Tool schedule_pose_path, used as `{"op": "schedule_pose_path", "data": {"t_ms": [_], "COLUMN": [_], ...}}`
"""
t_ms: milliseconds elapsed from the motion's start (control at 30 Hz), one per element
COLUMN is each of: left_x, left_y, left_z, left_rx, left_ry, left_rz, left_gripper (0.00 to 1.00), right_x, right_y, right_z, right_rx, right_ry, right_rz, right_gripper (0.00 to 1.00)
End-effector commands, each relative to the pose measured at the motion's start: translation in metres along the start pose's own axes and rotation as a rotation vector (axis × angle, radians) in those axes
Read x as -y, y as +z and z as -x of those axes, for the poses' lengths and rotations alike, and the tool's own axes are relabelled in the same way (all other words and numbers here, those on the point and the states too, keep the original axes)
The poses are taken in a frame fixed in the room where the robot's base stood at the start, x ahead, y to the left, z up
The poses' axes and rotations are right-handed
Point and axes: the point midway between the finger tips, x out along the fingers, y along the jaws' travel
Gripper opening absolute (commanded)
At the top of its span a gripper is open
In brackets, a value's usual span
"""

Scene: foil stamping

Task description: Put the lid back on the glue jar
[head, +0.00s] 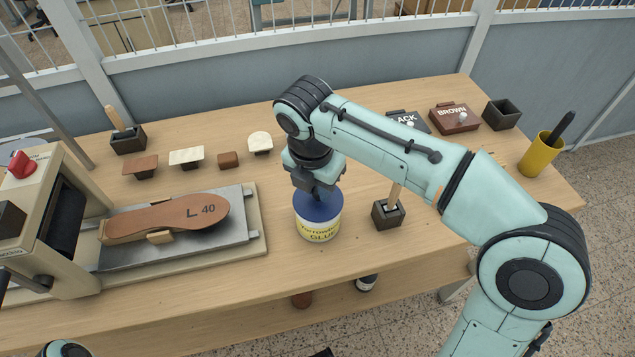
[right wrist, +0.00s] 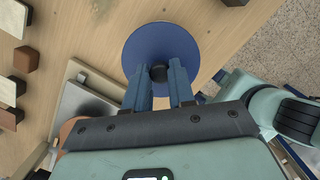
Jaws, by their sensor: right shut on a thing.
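The glue jar (head: 318,230) is a white and yellow tub with a lettered label, upright near the table's front middle. Its blue round lid (head: 325,211) lies level over the jar's mouth; I see no clear gap between them. In the right wrist view the lid (right wrist: 147,45) is a blue disc with a dark knob (right wrist: 158,72), and it hides the jar. My right gripper (head: 318,194) is above the jar, pointing down. Its fingers (right wrist: 160,84) are shut on the lid's knob. Only a bit of my left arm shows at the bottom left; its gripper is out of view.
A dark holder (head: 388,222) with a wooden-handled tool stands just right of the jar. To the left is a press bed (head: 255,240) with a brown insole (head: 165,218). Small blocks, dark boxes and a yellow cup (head: 541,155) stand farther back. The front edge is near.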

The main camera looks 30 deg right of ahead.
Motion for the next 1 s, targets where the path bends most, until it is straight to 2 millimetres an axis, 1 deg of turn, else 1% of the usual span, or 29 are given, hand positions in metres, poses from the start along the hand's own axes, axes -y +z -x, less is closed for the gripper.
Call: {"op": "schedule_pose_path", "data": {"t_ms": [1000], "left_x": [-0.0024], "left_y": [-0.0003], "left_z": [0.0062], "left_rx": [-0.002], "left_ry": [0.001], "left_rz": [-0.001], "left_gripper": [0.43], "right_x": [0.0001], "right_y": [0.0], "right_z": [-0.0017], "right_rx": [0.0], "right_ry": [0.001], "right_rz": [-0.001], "right_gripper": [0.0]}}
